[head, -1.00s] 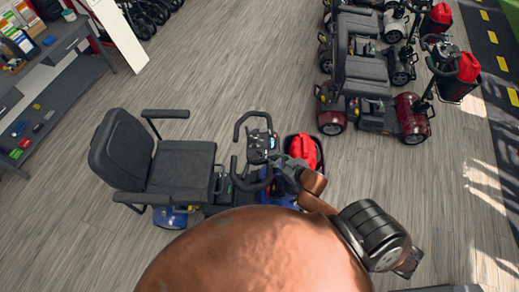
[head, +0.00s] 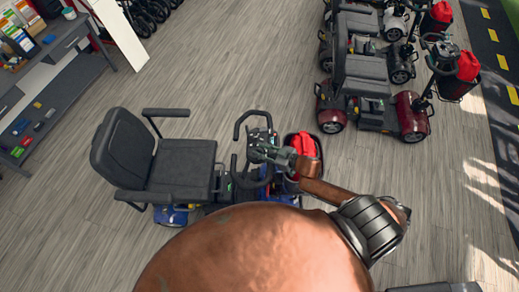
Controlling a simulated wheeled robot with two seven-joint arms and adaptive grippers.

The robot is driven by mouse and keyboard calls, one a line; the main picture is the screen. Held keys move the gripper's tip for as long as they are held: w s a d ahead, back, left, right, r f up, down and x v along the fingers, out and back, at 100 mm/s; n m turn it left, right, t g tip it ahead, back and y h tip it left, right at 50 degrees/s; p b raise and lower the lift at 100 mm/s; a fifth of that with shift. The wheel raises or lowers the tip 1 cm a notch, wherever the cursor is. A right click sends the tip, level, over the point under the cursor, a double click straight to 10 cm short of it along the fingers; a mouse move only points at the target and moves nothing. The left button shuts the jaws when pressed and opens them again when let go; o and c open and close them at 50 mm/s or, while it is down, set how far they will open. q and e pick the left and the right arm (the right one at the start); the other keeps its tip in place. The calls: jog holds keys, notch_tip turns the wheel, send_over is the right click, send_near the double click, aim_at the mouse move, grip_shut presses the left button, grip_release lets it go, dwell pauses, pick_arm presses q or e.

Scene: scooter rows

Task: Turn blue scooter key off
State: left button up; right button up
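The blue scooter (head: 172,216) stands in the middle of the head view, with a black seat (head: 180,165) and armrests on the left and black looped handlebars (head: 240,125) on the right. My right gripper (head: 256,154) is over the scooter's control console, between the handlebars. It covers most of the console, so the key is hidden. The gripper is small and dark here, and I cannot tell whether its fingers are open or shut, or whether they touch the console. My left gripper is not in view.
A basket with a red bag (head: 304,145) sits at the scooter's front, close to my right forearm. Red scooters (head: 370,108) stand in a row at the upper right. A grey shelf desk (head: 55,65) is at the left. Open wooden floor lies between.

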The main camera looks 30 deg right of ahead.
jog(key=shift+w+a+f, duration=0.15)
jog(key=shift+w, duration=0.15)
jog(key=shift+c, duration=0.4)
grip_shut()
